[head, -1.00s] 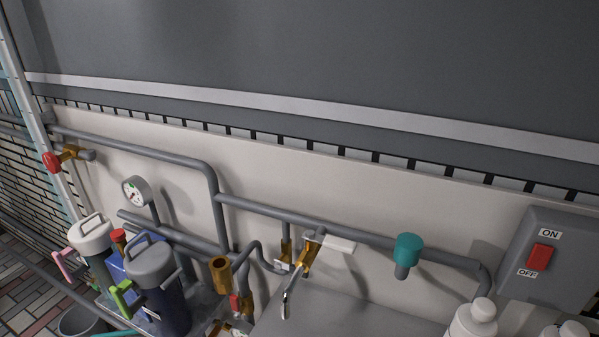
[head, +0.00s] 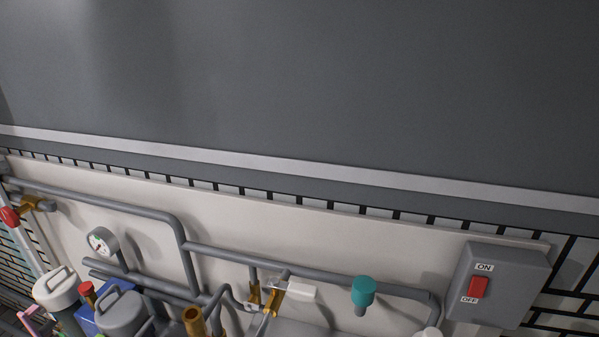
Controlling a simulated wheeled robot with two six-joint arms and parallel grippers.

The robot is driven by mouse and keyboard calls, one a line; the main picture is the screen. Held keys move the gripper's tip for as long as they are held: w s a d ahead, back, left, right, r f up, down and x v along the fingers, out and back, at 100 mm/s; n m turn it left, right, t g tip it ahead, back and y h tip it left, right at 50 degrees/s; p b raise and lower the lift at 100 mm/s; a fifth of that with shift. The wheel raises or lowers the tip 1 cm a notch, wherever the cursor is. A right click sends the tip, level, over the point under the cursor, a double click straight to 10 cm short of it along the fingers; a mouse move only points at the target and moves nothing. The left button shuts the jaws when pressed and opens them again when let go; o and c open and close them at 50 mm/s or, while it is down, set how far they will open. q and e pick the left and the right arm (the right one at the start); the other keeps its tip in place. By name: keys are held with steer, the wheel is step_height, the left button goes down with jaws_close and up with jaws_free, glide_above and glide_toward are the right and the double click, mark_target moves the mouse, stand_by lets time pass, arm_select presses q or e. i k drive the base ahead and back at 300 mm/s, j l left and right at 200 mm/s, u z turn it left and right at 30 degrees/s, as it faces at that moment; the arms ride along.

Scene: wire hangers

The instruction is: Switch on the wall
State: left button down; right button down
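The wall switch is a grey box (head: 505,284) fixed to the wall at the lower right of the head view. A red rocker (head: 479,287) sits on its front, between an ON label (head: 484,267) above and an OFF label (head: 469,299) below. I cannot tell for sure which way the rocker is tipped. Neither of my grippers shows in the view.
Grey pipes (head: 268,257) run along the pale wall panel, with a teal knob (head: 363,291), brass fittings and a pressure gauge (head: 102,241). Lidded canisters (head: 122,313) crowd the lower left. The dark wall above is bare.

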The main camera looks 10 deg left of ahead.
mark_target(477, 287)
steer(key=k+j+u, duration=0.1)
steer(key=u, duration=0.25)
steer(key=k+j+u, duration=0.1)
steer(key=j+u, duration=0.15)
steer(key=u, duration=0.15)
steer(key=z, duration=1.75)
